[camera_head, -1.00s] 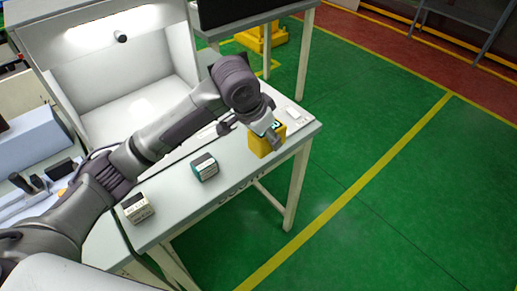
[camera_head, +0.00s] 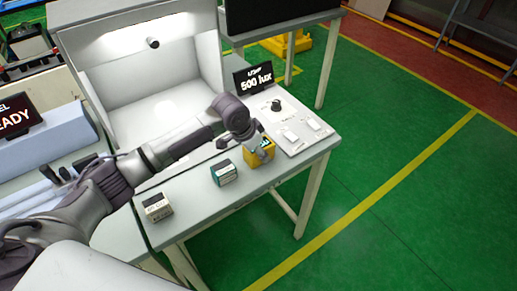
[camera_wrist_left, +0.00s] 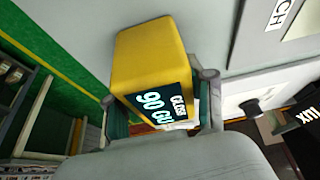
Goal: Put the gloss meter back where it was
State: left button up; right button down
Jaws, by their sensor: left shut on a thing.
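The gloss meter (camera_head: 259,156) is a yellow block with a dark label, which reads gloss and 90 GU in the left wrist view (camera_wrist_left: 148,55). My left gripper (camera_head: 257,146) is shut on it, one finger on each side, as the left wrist view (camera_wrist_left: 160,92) also shows. The meter looks upright at the bench's front strip, right of a teal-and-grey box (camera_head: 223,173). I cannot tell whether its base touches the bench. My right gripper is not in view.
A beige box (camera_head: 157,208) stands further left on the bench (camera_head: 192,194). Behind are the white light booth (camera_head: 150,85), a 500 lux sign (camera_head: 255,79) and a control panel (camera_head: 296,125) with a dark knob. The bench's front edge is close to the meter.

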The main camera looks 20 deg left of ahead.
pick_arm(q)
jog(key=o, duration=1.3)
jog(key=shift+f, duration=0.1)
jog(key=shift+o, duration=0.2)
jog(key=b+v, duration=0.1)
jog(key=v, duration=1.1)
jog(key=shift+s, duration=0.1)
